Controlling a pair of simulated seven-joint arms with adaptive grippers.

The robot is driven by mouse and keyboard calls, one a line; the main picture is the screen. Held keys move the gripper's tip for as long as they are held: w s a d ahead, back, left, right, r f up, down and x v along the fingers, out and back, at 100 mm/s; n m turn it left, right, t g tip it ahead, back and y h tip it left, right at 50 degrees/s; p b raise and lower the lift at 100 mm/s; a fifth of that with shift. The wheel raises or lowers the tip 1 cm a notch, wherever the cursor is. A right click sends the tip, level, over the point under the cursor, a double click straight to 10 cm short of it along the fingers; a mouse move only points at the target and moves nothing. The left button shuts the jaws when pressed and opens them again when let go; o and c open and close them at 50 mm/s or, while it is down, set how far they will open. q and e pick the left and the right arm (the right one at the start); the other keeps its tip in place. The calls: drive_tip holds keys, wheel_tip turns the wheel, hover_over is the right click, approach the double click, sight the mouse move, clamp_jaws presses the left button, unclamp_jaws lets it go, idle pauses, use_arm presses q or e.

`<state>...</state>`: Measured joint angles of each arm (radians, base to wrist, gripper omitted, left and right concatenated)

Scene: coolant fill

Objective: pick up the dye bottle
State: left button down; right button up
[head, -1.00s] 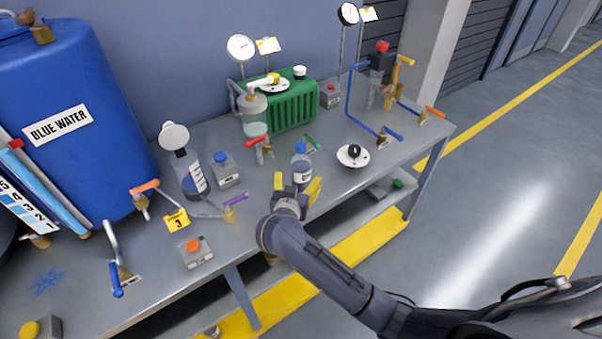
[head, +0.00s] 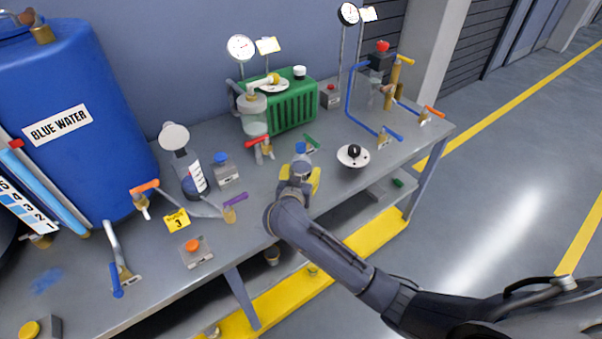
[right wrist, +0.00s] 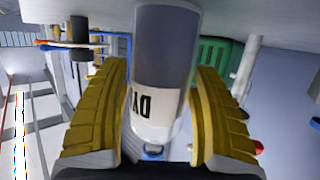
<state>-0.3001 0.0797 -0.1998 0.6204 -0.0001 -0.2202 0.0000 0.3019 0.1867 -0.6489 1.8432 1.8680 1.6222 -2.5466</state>
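The dye bottle (head: 302,160), clear with a blue cap, stands upright on the workbench near its front edge. In the head view my right gripper (head: 299,181) is at the bottle's front side and hides its lower part. In the right wrist view the bottle (right wrist: 164,70) appears upside down, with a dark body and a white label. It lies between the two yellow fingers (right wrist: 162,100). They stand wide, one on each side, with a narrow gap at the left; contact at the right is unclear. My left gripper is not in view.
The green radiator unit (head: 291,106) stands behind the bottle. A red-handled valve (head: 259,147) is to its left and a white round plate with a black knob (head: 353,156) to its right. A purple-handled valve (head: 232,205) is at the left front. Bare bench lies between them.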

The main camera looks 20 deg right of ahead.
sight(301, 144)
drive_tip(key=c, duration=1.2)
drive_tip(key=shift+r, duration=0.15)
wheel_tip(301, 144, up, 15)
drive_tip(key=shift+f, duration=0.1)
drive_tip(key=shift+w+a+r, duration=0.1)
drive_tip(key=shift+a+r, duration=0.05)
drive_tip(key=shift+r, duration=1)
drive_tip(key=shift+a+r, duration=0.1)
drive_tip(key=shift+r, duration=1.15)
